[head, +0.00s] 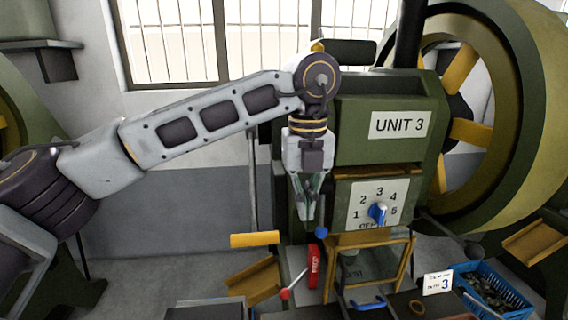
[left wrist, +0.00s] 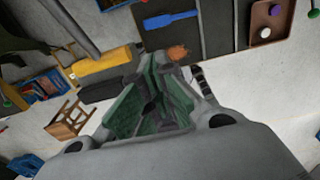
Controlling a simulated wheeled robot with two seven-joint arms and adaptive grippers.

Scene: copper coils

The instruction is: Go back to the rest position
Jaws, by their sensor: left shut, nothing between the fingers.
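My left arm reaches in from the left in the head view. My left gripper (head: 309,214) hangs down in front of the green machine marked UNIT 3 (head: 392,148), left of its numbered dial plate (head: 369,204). Its green fingers are shut and empty; they also show in the left wrist view (left wrist: 163,72). The blue dial knob (head: 378,213) is to the right of the fingers, apart from them. A blue ball-ended lever (head: 321,231) shows just below the fingertips; I cannot tell whether they touch. My right gripper is not in view.
A large flywheel (head: 524,120) stands at the right. Below are a red lever (head: 285,294), a red block (head: 314,266), a yellow bar (head: 255,239) and a blue crate (head: 513,296). In the left wrist view, a brown tray (left wrist: 271,22) and a blue tool (left wrist: 171,19) lie on a dark surface.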

